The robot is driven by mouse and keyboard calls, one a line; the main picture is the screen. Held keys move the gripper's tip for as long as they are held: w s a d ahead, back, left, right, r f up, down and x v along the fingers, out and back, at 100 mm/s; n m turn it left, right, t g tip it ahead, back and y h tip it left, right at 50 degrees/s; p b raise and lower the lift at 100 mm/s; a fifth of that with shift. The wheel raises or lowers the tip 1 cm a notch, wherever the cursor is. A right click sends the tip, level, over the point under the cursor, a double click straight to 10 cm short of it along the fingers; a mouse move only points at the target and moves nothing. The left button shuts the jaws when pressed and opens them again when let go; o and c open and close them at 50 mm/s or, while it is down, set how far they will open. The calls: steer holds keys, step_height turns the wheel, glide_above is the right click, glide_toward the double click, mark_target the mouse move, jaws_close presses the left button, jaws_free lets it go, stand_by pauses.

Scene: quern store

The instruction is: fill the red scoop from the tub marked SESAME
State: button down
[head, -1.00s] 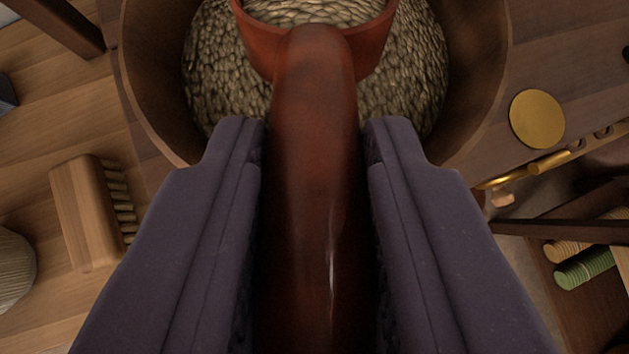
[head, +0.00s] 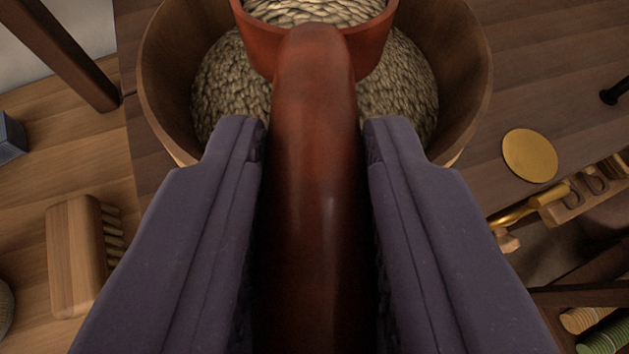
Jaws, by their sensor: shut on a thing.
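My gripper (head: 314,150) is shut on the handle of the red scoop (head: 312,110), one dark pad on each side. The handle runs up the middle of the head view to the scoop's bowl at the top edge, where the bowl is cut off. Pale seeds (head: 315,10) lie inside the bowl. Beneath and around the scoop is a round wooden tub (head: 163,80) with seeds (head: 232,92) in its bottom. The scoop's bowl appears above those seeds, inside the tub's outline. No marking on the tub shows in this view.
A wooden brush (head: 75,255) lies on the planks at left, with a blue-grey block (head: 10,135) farther up. A gold disc (head: 530,155) lies on the wood right of the tub. A wooden rack with brass pieces (head: 580,195) is at the right edge.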

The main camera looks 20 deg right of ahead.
steer(key=shift+f+b, duration=0.25)
steer(key=shift+b, duration=0.1)
steer(key=shift+r+t, duration=0.25)
steer(key=shift+t, duration=0.05)
steer(key=shift+t+h, duration=0.3)
steer(key=shift+t, duration=0.2)
steer(key=shift+r+p, duration=0.4)
steer(key=shift+r, duration=2.2)
